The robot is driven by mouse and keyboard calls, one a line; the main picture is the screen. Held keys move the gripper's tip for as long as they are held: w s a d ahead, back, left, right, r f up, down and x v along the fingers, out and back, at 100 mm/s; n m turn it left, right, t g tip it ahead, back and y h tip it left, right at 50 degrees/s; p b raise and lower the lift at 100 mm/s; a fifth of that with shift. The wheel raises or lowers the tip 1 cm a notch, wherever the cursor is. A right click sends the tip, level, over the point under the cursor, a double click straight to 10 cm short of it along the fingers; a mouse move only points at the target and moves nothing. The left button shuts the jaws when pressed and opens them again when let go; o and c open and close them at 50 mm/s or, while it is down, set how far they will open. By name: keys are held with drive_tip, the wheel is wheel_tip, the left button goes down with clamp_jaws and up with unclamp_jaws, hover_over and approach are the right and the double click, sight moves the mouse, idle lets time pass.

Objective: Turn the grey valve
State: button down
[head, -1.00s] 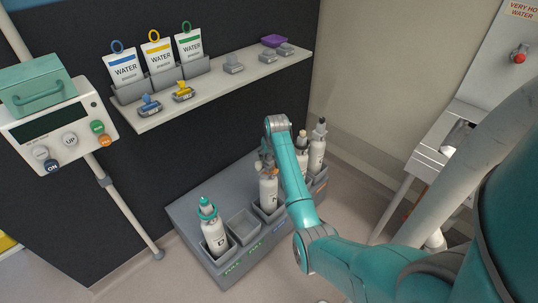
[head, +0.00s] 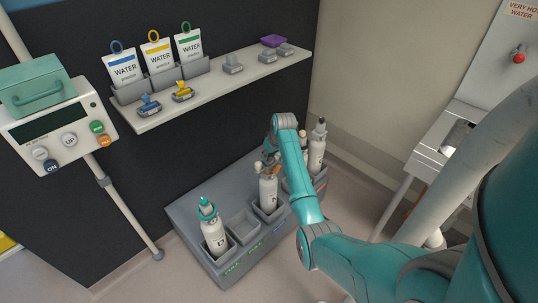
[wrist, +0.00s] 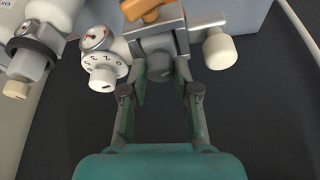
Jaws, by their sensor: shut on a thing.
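In the wrist view, the two fingers of my gripper (wrist: 163,88) are closed around a grey round knob (wrist: 160,69), which looks like the grey valve, on the front of a metal block. An orange-brown handle (wrist: 148,10) is on top of this block. A white knob (wrist: 219,51) sticks out to its right, and a numbered white dial (wrist: 105,70) with a small gauge is to its left. In the head view, the block is on the middle white bottle (head: 268,191), and my gripper (head: 270,153) is at its top, partly hidden by my arm.
A grey rack (head: 193,218) holds the bottles, with an empty slot left of the middle one. A teal-topped bottle (head: 213,231) stands at left; others stand close on the right. A shelf (head: 215,88) with tags and clips is above. A control box (head: 60,125) hangs at left.

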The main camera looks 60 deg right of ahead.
drive_tip(key=c, duration=0.9)
unclamp_jaws()
drive_tip(key=shift+o, duration=0.2)
drive_tip(key=shift+r, duration=0.1)
drive_tip(key=v, duration=1.1)
drive_tip(key=shift+r, duration=0.35)
drive_tip(key=shift+s+a+f, duration=0.1)
drive_tip(key=shift+s+a, duration=0.05)
drive_tip(key=shift+a, duration=0.05)
